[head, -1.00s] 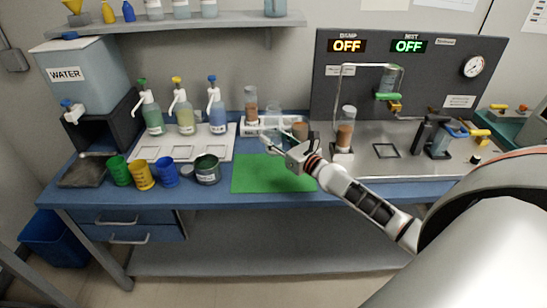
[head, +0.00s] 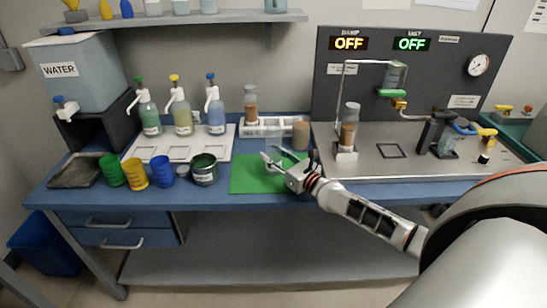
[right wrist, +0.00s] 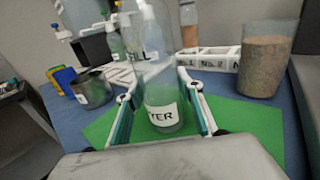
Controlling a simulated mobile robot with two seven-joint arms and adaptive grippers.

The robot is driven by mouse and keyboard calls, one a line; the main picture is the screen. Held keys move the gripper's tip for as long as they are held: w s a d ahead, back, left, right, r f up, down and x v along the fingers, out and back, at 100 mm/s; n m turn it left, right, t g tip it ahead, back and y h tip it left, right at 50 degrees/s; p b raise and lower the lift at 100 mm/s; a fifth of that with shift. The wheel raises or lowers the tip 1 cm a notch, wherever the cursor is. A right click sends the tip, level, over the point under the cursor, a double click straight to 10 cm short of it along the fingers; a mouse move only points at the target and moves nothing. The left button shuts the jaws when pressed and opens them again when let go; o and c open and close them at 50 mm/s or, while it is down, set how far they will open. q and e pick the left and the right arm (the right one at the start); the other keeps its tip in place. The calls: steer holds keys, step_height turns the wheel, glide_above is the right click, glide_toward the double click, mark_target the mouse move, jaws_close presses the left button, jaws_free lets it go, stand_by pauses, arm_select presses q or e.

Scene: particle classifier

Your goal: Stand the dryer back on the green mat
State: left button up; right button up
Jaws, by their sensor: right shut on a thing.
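The dryer (right wrist: 162,85) is a clear upright vessel with a white label ending in "YER". My right gripper (right wrist: 160,110) is shut on it, one finger on each side, as the right wrist view shows. In the head view my right gripper (head: 278,165) is over the green mat (head: 245,181), with the dryer (head: 274,158) faint between its fingers. The green mat (right wrist: 250,122) also shows under and around the dryer's base in the right wrist view. I cannot tell whether the base touches the mat. My left gripper is not in view.
A white rack (head: 262,130) holding a brown-filled tube (head: 251,104) stands behind the mat. A brown-filled jar (head: 301,134) is at the mat's back right. A metal station (head: 430,150) lies to the right.

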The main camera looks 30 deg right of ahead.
steer(key=shift+f, duration=0.1)
steer(key=o, duration=1.3)
steer(key=shift+o, duration=0.2)
